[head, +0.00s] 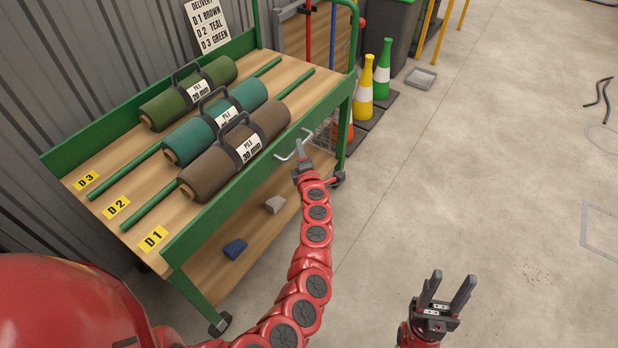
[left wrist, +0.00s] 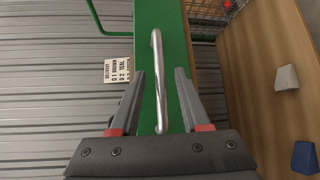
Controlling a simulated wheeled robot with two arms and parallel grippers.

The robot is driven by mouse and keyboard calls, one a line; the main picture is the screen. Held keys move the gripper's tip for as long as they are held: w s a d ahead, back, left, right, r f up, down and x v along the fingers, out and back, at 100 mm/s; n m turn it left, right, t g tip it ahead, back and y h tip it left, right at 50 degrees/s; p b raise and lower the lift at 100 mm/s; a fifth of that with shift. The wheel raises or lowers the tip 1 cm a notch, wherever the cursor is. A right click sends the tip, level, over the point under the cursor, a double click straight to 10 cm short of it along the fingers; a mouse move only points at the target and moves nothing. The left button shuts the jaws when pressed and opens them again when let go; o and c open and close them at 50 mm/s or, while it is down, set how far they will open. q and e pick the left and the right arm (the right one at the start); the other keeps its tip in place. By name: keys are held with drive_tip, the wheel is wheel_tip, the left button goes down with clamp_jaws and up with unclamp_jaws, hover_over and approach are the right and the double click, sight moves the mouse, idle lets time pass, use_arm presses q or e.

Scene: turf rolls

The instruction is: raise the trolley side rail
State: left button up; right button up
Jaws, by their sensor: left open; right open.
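The green side rail (head: 219,213) runs along the near long side of the trolley (head: 218,254). A silver handle (head: 287,156) is fixed on it towards the far end. My left gripper (head: 301,152) is at the handle. In the left wrist view the handle (left wrist: 158,60) lies lengthwise between the open fingers of the left gripper (left wrist: 159,80), in front of the green rail (left wrist: 147,20). I cannot tell whether a finger touches it. My right gripper (head: 450,291) is open and empty over the floor at the lower right.
Green, teal and brown turf rolls (head: 248,150) lie on the upper deck behind the rail. A grey block (head: 275,204) and a blue block (head: 235,248) lie on the lower shelf. Yellow and green cones (head: 364,86) stand beyond the trolley. The floor at right is mostly clear.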

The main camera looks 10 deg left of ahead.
use_arm(q)
drive_tip(key=v, duration=1.4)
drive_tip(key=shift+p, duration=0.3)
drive_tip(key=shift+s, duration=0.1)
